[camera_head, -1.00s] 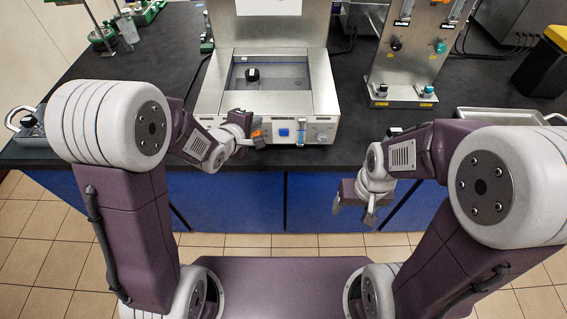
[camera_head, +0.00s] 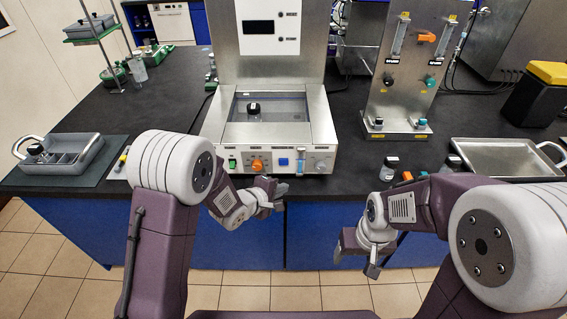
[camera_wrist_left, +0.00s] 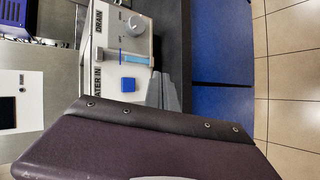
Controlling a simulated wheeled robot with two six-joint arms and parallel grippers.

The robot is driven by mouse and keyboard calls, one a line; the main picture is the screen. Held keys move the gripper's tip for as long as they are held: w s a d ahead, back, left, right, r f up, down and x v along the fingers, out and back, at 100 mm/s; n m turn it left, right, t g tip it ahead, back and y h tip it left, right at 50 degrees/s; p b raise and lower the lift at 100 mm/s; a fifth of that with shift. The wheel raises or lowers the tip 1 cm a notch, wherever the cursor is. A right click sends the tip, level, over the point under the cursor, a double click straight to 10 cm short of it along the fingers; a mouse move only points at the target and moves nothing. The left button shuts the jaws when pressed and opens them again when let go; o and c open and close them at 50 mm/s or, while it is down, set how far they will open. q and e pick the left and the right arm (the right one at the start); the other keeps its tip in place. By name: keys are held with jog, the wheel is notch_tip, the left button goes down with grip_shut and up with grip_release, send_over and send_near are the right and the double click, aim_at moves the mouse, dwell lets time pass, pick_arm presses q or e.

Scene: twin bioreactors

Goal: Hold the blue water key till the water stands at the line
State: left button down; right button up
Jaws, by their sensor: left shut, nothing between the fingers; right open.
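The blue water key (camera_head: 283,162) is a square button on the front panel of the steel bath (camera_head: 213,128). In the left wrist view the blue key (camera_wrist_left: 128,84) shows uncovered beside the "WATER IN" label. A narrow sight tube (camera_head: 300,158) stands right of it; the left wrist view shows blue in the tube (camera_wrist_left: 136,59), but I cannot make out the line. My left gripper (camera_head: 281,189) is shut and empty, in front of and below the key, apart from it; its fingers (camera_wrist_left: 166,93) also show in the wrist view. My right gripper (camera_head: 356,257) is open and empty before the bench.
An orange knob (camera_head: 257,165) and green switch (camera_head: 232,163) sit left of the key, a grey knob (camera_head: 320,165) right. A dark-capped bottle (camera_head: 389,169) and metal tray (camera_head: 505,176) are on the right. A grey caddy (camera_head: 75,168) stands left.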

pick_arm(q)
jog(key=p, duration=0.2)
send_near(287, 165)
notch_tip(287, 165, down, 3)
jog(key=w+d, duration=0.2)
jog(key=d, duration=0.1)
jog(key=shift+w+a+f, duration=0.15)
jog(key=shift+w+f, duration=0.05)
jog(key=shift+w, duration=0.1)
dwell(1.4)
jog(key=shift+w+p, duration=0.45)
jog(key=shift+p, duration=0.15)
jog(key=shift+w+p, duration=0.35)
jog(key=shift+w, duration=0.05)
dwell(4.3)
